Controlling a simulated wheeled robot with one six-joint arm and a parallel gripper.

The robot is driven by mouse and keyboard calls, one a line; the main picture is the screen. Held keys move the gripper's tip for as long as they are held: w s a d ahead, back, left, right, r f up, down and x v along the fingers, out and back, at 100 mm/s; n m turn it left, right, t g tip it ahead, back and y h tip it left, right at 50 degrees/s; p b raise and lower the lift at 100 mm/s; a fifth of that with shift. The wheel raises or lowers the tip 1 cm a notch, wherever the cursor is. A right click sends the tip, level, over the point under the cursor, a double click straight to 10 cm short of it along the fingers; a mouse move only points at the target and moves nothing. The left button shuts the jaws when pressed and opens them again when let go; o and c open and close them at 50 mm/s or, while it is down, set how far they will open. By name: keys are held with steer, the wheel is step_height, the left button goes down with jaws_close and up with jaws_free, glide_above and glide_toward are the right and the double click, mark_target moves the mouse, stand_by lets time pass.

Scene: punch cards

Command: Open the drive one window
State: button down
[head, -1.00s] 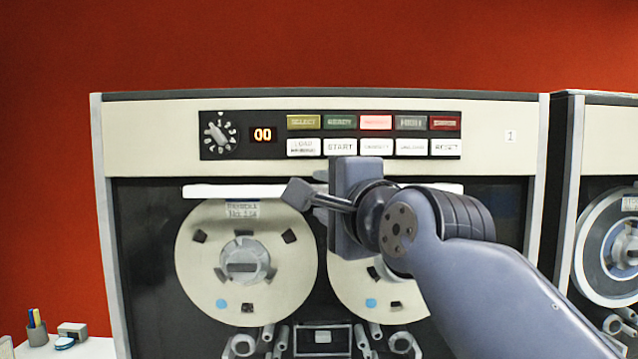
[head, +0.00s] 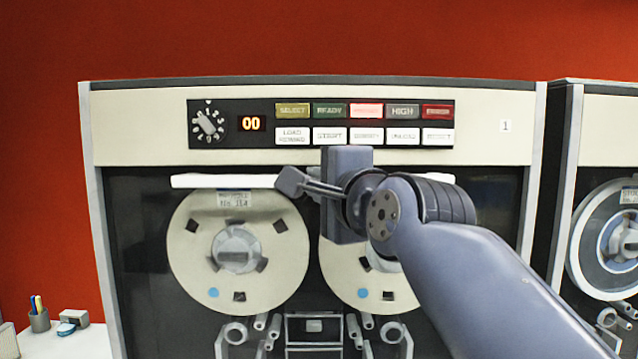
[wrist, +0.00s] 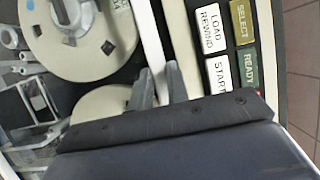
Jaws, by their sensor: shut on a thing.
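Drive one is the cabinet marked "1" (head: 505,126). Its dark window, with two tape reels (head: 205,235) behind it, lies below the button panel. A white horizontal bar (head: 222,181) runs along the window's top edge. My gripper (wrist: 159,70) is shut on this bar in the wrist view, one finger on each side. In the head view my gripper's body (head: 346,195) stands before the bar's middle and hides part of it and of the right reel. The window looks closed.
The button panel (head: 320,124), with a dial and a "00" display, is just above my gripper. A second drive (head: 606,235) stands at the right. A white desk (head: 85,345) with a pen cup (head: 39,320) is at the lower left.

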steer(key=shift+f, duration=0.1)
step_height(320, 180, down, 44)
steer(key=b, duration=3.5)
steer(key=shift+r+b, duration=0.2)
steer(key=shift+b, duration=0.1)
steer(key=c, duration=1.4)
jaws_free()
steer(key=shift+o, duration=0.2)
